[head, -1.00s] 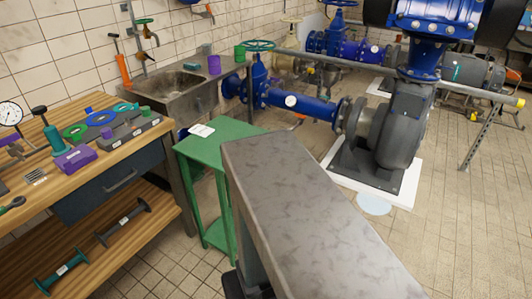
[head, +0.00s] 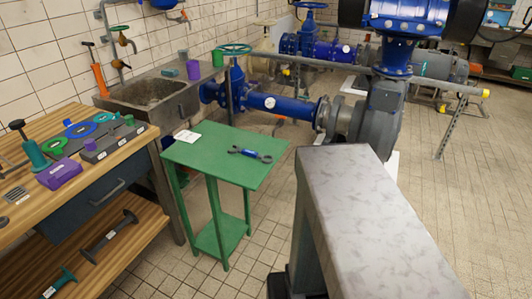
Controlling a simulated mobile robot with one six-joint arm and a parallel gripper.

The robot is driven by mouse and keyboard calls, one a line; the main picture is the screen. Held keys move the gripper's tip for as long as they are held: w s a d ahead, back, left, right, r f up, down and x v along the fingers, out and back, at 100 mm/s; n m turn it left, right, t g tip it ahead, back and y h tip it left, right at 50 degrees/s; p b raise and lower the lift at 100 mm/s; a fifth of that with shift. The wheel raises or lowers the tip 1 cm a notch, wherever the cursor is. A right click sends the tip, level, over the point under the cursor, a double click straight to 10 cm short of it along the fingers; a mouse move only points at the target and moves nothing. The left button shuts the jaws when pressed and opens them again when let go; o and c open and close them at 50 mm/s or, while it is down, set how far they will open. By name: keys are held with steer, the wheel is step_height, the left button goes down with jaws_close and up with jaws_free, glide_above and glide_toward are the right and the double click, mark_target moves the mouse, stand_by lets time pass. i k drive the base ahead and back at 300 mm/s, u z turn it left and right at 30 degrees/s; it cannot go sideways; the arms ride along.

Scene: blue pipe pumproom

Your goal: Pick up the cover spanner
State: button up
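A dark spanner with forked ends and a blue, labelled middle (head: 250,154) lies flat on the green table (head: 205,152), near the middle of its top. It looks like the cover spanner, but its label is too small to read. Nothing touches it, and it is in full view. My gripper is not in view.
A white card (head: 187,136) lies at the table's left edge. At left stands a wooden workbench (head: 62,118) with a purple box (head: 60,173) and lower-shelf tools. Behind are a sink (head: 150,92) and blue pipework (head: 290,107). A large grey block, unclear what, fills the right foreground.

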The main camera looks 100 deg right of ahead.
mark_target(247, 152)
steer(key=u, duration=0.5)
steer(key=k, duration=0.15)
steer(key=z, duration=2.2)
steer(key=k, duration=0.55)
steer(key=u, duration=0.15)
steer(key=i, duration=0.55)
steer(key=z, duration=0.1)
